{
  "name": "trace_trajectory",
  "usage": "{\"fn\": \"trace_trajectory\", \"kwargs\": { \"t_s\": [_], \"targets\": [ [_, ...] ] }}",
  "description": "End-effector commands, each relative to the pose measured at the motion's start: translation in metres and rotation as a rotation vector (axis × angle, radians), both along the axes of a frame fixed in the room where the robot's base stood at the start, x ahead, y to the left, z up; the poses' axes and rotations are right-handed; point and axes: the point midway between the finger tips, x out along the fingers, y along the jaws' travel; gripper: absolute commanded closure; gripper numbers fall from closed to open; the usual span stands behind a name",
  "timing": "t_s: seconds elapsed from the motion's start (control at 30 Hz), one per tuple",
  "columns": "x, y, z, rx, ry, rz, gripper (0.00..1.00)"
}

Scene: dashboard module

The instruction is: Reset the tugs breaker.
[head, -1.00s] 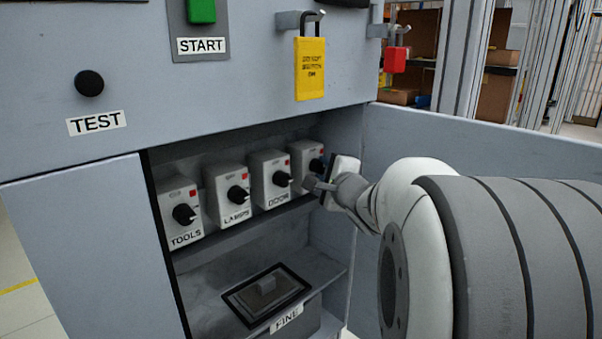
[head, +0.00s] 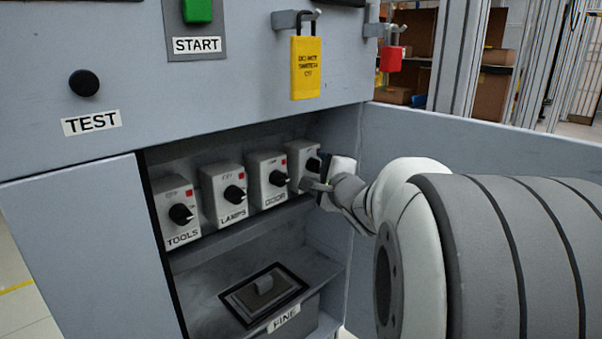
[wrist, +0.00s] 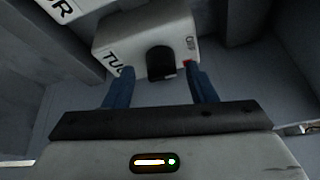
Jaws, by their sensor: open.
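The tugs breaker (head: 297,156) is the rightmost white box in the row inside the cabinet. In the wrist view the same tugs breaker (wrist: 128,38) shows part of its label, a black rotary knob (wrist: 160,62) and a small red mark. My gripper (head: 318,172) is at the front of this box. In the wrist view my gripper (wrist: 156,84) is open, with one blue finger on each side of the knob and a gap to it. I cannot tell if the fingertips touch the box. In the head view my gripper hides the tugs label.
The door (head: 268,176), lamps (head: 223,192) and tools (head: 172,210) breakers stand in a row to the left. Below is a shelf with a dark framed panel (head: 240,311). A yellow tag padlock (head: 306,68) hangs above. The open cabinet door (head: 480,165) is at right.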

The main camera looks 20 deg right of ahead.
Motion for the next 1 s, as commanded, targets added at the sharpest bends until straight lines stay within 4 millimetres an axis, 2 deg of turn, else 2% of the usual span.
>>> {"fn": "trace_trajectory", "kwargs": {
  "t_s": [0.17, 0.4, 0.53, 0.7, 1.0],
  "targets": [
    [-0.015, 0.0, 0.004, -0.001, -0.003, -0.002, 0.49],
    [-0.057, 0.003, 0.006, -0.001, 0.0, -0.003, 0.49],
    [-0.074, 0.004, 0.006, -0.001, 0.0, -0.003, 0.49],
    [-0.081, 0.005, 0.004, 0.0, 0.001, -0.001, 0.49],
    [-0.081, 0.006, 0.004, 0.0, 0.001, 0.0, 0.49]
  ]
}}
